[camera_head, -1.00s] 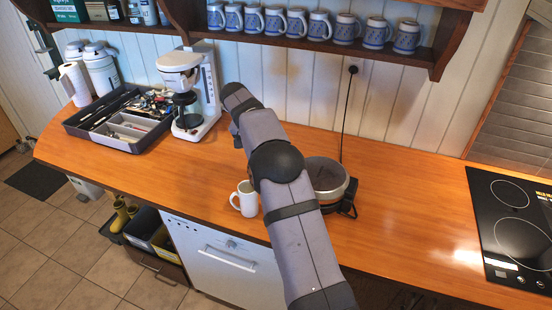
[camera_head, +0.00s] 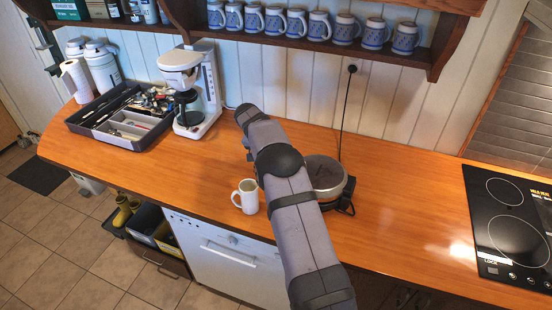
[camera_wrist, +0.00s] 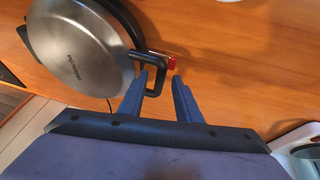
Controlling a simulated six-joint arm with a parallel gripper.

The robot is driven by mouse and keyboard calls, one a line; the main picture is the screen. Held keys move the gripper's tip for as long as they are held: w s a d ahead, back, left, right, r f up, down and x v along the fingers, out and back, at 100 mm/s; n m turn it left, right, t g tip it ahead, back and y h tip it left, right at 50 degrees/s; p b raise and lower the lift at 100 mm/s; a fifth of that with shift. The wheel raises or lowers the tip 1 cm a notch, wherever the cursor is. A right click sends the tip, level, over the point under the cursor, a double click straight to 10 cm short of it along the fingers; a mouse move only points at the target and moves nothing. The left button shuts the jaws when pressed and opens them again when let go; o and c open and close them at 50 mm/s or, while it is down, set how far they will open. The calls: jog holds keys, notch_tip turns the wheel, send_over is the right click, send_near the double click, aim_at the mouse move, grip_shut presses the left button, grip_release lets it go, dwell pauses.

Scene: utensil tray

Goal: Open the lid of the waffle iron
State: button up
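The waffle iron (camera_head: 326,172) stands on the counter, partly hidden behind my arm in the head view. In the wrist view its round steel lid (camera_wrist: 72,52) lies flat and looks shut. Its black handle (camera_wrist: 152,72) with a red tip (camera_wrist: 172,64) sticks out to the right. My gripper (camera_wrist: 160,76) is open, its two blue fingers apart at the handle. The left fingertip overlaps the handle in the picture; I cannot tell whether they touch. In the head view the gripper is hidden by my arm.
A white mug (camera_head: 246,197) stands left of the waffle iron, near the counter's front edge. A coffee maker (camera_head: 190,90) and a utensil tray (camera_head: 120,118) are farther left. A black cooktop (camera_head: 512,222) is at the right. The counter (camera_head: 405,205) between waffle iron and cooktop is clear.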

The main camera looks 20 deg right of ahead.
jog(key=shift+f, duration=0.15)
jog(key=shift+c, duration=0.7)
grip_shut()
